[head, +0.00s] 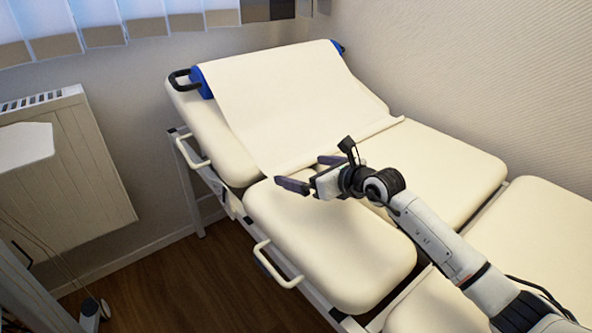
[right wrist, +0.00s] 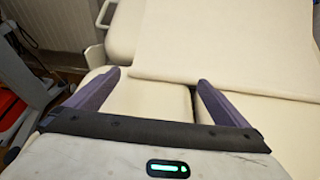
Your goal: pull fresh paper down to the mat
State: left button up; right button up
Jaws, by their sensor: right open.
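The cream paper sheet (head: 290,95) hangs from a blue-ended roll (head: 202,82) at the top of the examination couch. It lies over the raised backrest (head: 215,140), and its lower edge rests near the joint with the seat pads (head: 325,240). No separate mat can be made out. My right gripper (head: 303,173) is open and empty, just in front of the paper's lower edge at its left part. In the right wrist view, the paper (right wrist: 230,40) lies beyond the two spread fingers (right wrist: 159,78), with nothing between them. My left gripper is not in view.
Cream side handles (head: 278,264) stick out from the couch's left side. A radiator (head: 70,155) is on the left wall, and a textured wall (head: 480,80) runs behind the couch. Wooden floor (head: 195,280) shows at left.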

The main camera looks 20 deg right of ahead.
aim_at(295, 168)
jog(key=shift+b+x, duration=0.45)
jog(key=shift+x, duration=1.65)
jog(key=shift+c, duration=0.3)
jog(key=c, duration=1.3)
jog(key=shift+s+d, duration=0.1)
